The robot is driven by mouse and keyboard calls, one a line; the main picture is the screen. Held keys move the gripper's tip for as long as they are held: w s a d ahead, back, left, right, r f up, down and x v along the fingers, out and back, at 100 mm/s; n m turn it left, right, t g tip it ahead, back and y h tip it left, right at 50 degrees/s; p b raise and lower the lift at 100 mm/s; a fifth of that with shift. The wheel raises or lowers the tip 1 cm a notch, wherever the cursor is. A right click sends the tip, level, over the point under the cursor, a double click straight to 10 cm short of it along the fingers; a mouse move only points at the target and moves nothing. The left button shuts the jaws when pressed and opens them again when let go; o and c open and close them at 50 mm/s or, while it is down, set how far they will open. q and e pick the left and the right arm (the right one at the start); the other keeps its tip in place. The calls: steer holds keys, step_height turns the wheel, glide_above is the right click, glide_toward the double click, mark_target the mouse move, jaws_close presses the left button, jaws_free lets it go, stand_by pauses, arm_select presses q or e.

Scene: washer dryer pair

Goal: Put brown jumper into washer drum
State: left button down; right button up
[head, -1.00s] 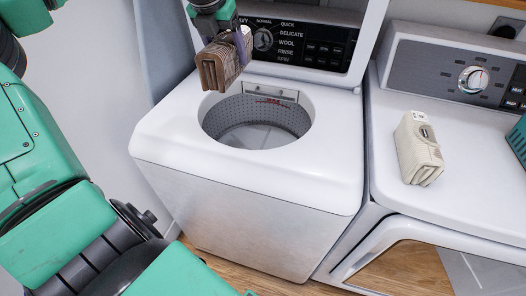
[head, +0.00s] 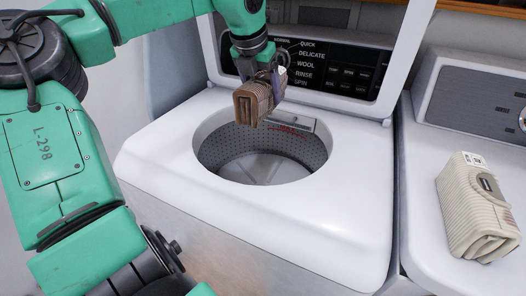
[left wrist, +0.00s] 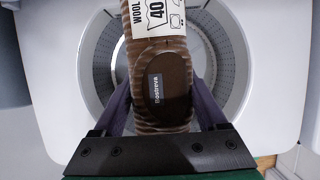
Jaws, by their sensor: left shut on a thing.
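The brown jumper (head: 256,99) is a folded, ribbed bundle. My left gripper (head: 270,80) is shut on it and holds it above the back part of the washer drum (head: 262,160). In the left wrist view the jumper (left wrist: 165,85) sits between the two fingers, with a brown patch and a white "WOOL 40" label. The drum (left wrist: 232,75) shows behind and below it, partly hidden by the jumper. The washer (head: 340,190) is white, its lid up and its round opening clear. My right gripper is not in view.
A cream folded garment (head: 477,205) with a white label lies on the dryer top (head: 425,150) to the right. The raised lid (head: 408,50) and control panel (head: 330,65) stand behind the drum opening. A wall is on the left.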

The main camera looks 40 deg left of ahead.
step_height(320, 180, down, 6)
steer(key=b, duration=0.4)
arm_select(q)
step_height(320, 180, down, 28)
steer(key=shift+w+f+b, duration=0.15)
steer(key=shift+f+b, duration=0.05)
steer(key=shift+b, duration=1.05)
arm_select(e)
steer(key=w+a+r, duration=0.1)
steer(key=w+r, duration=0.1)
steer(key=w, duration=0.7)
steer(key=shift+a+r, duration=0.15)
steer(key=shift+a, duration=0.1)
arm_select(q)
steer(key=shift+f+b, duration=0.2)
steer(key=shift+b, duration=0.1)
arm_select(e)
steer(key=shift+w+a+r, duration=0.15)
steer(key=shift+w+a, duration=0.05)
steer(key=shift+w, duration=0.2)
arm_select(q)
steer(key=shift+f, duration=0.1)
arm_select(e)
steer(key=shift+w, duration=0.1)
